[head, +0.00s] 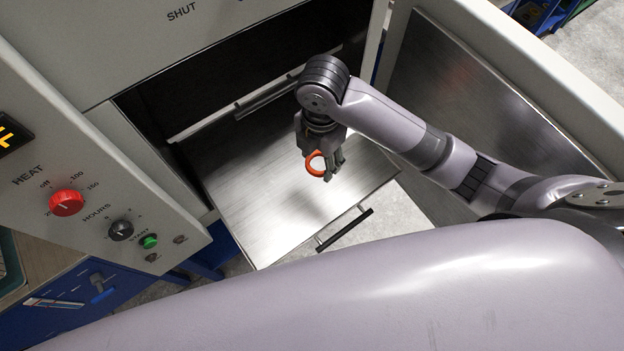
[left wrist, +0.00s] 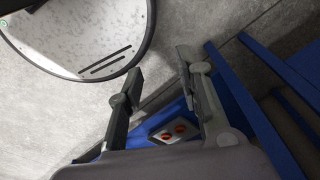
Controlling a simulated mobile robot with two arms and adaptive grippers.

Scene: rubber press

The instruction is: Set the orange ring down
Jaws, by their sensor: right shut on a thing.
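The orange ring (head: 308,164) is held in my right gripper (head: 329,171), which is shut on it and points down over the pulled-out metal shelf (head: 262,213). The ring stands on edge, its hole facing the head camera. A gap between ring and shelf is hard to judge. My left gripper (left wrist: 160,64) shows only in the left wrist view, its fingers apart and nothing between them.
The shelf has a black handle (head: 344,229) at its front edge, and a second shelf (head: 270,97) sits behind it inside the cabinet. The open door (head: 470,95) stands to the right. A control panel with a red knob (head: 66,203) is at the left.

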